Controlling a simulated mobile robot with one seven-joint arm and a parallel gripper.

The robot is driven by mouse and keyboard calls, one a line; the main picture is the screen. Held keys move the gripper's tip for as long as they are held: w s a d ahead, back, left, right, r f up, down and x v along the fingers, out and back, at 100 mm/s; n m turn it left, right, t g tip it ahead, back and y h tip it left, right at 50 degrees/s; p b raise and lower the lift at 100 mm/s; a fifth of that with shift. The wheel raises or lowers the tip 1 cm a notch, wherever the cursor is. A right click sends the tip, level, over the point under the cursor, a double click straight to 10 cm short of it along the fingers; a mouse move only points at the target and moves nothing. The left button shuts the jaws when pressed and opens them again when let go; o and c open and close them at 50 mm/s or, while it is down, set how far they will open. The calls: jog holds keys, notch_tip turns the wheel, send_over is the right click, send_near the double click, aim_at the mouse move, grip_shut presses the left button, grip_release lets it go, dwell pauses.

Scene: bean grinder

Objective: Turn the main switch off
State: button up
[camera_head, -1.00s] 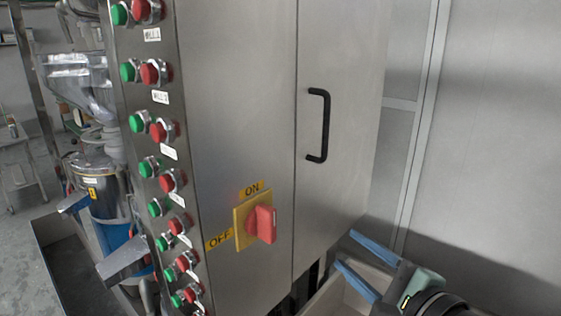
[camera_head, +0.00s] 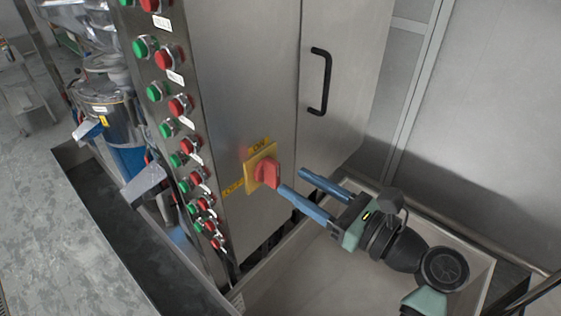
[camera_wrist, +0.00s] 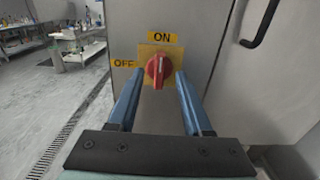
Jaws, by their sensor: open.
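The main switch is a red rotary knob (camera_head: 267,174) on a yellow plate (camera_head: 252,176), set on the front of the steel cabinet. In the wrist view the knob (camera_wrist: 158,70) has its ridge upright, toward the ON label (camera_wrist: 162,38). The OFF label (camera_wrist: 124,63) is to its left. My gripper (camera_head: 290,181) is open, with blue fingers in front of the knob and to its right in the head view. In the wrist view the fingertips (camera_wrist: 159,74) lie on either side of the knob, with gaps visible. I cannot tell whether they reach around it.
A column of green and red push buttons (camera_head: 180,106) runs down the cabinet's left face. A black door handle (camera_head: 321,82) is on the right. A metal trough (camera_head: 285,285) lies below my arm.

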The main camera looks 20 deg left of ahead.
aim_at(278, 171)
jog(key=p+x, duration=0.1)
jog(key=x, duration=0.4)
grip_shut()
dwell(0.3)
